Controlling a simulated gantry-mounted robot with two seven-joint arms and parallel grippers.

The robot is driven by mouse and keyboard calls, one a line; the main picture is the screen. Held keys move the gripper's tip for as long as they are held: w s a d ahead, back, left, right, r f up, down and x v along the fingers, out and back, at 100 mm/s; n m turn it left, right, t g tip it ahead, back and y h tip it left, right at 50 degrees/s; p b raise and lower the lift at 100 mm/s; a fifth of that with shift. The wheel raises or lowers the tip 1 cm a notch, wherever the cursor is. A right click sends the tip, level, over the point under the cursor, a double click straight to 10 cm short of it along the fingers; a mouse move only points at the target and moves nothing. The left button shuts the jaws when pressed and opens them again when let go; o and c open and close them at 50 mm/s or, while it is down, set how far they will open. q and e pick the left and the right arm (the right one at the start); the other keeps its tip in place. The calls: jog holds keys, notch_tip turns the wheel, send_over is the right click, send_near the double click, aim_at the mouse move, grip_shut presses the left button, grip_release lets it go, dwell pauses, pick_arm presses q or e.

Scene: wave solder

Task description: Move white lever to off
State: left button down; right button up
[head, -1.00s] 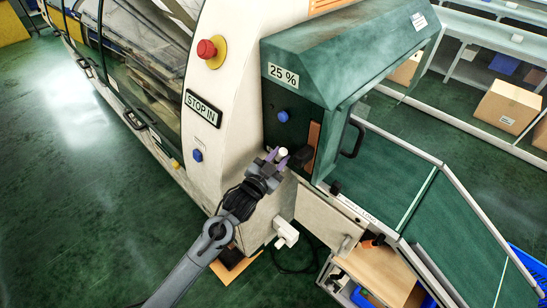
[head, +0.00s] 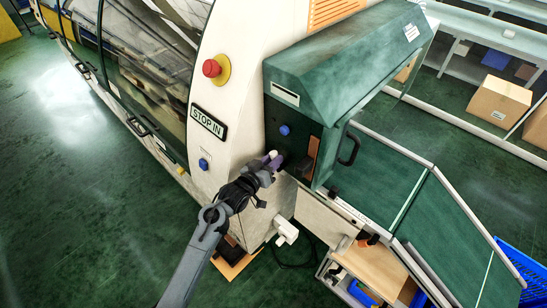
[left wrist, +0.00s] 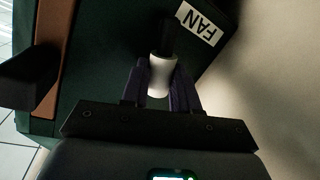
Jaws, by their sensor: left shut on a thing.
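The white lever (left wrist: 161,76) is a white knob on a dark shaft, beside a FAN label (left wrist: 198,25) in the left wrist view. In the head view its white tip (head: 272,154) shows at the front of the green machine hood. My left gripper (head: 273,161) is at the lever, with its purple fingers on both sides of the knob. In the left wrist view the left gripper (left wrist: 158,88) is shut on the white knob. The display plate (head: 285,94) on the hood looks blank. My right gripper is not in view.
A blue button (head: 284,130) sits above the lever. A red emergency button (head: 211,68) and a STOP IN sign (head: 208,122) are on the cream panel to the left. A black handle (head: 349,150) and a green conveyor (head: 385,180) are to the right.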

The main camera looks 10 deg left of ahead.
pick_arm(q)
jog(key=shift+w+a+n+p, duration=0.1)
jog(key=shift+a+n+p, duration=0.05)
jog(key=shift+n+p, duration=0.2)
jog(key=shift+a+f, duration=0.1)
jog(key=c, duration=0.8)
grip_release()
jog(key=shift+c, duration=0.2)
jog(key=v, duration=1)
jog(key=shift+s+a, duration=0.2)
jog(key=shift+s, duration=0.15)
